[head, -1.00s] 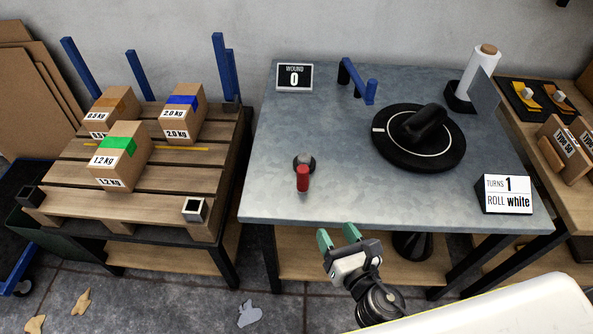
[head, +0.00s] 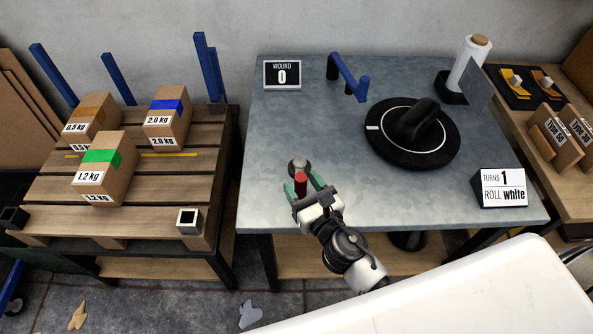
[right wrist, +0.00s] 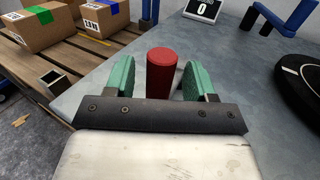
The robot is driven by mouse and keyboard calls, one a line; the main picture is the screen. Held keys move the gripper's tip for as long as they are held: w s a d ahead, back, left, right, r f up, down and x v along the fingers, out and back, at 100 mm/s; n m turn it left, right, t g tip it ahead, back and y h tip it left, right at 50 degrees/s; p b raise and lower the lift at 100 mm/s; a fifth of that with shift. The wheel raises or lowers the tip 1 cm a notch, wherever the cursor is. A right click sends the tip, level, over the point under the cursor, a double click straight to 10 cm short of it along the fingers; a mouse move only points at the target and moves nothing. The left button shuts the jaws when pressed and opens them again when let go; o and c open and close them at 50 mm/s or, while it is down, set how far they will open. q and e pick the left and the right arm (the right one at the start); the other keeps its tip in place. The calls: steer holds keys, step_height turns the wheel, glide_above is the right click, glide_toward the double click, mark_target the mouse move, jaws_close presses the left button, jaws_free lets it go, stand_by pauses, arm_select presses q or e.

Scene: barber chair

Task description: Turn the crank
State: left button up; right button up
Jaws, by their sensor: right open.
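The crank has a red upright handle (head: 301,184) and a grey hub (head: 299,168) on a dark base, near the front left of the grey table (head: 330,210). My right gripper (head: 302,188) is open, with its green fingers on either side of the red handle. In the right wrist view the red handle (right wrist: 161,72) stands between the two green fingertips (right wrist: 153,80), with a gap showing on each side. The hub is hidden in that view. My left gripper is not in view.
A black turntable (head: 412,132) with a black lump on it is at the right. A blue bracket (head: 348,76) stands at the back. A "WOUND 0" display (head: 282,75) and a "TURNS 1 ROLL white" sign (head: 502,188) stand on the table. Boxes sit on a pallet (head: 150,217) at left.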

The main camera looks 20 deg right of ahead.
steer(key=shift+w+a, duration=0.15)
steer(key=shift+w, duration=0.55)
steer(key=shift+w+a, duration=0.15)
steer(key=shift+w, duration=0.5)
steer(key=shift+c, duration=0.5)
jaws_close()
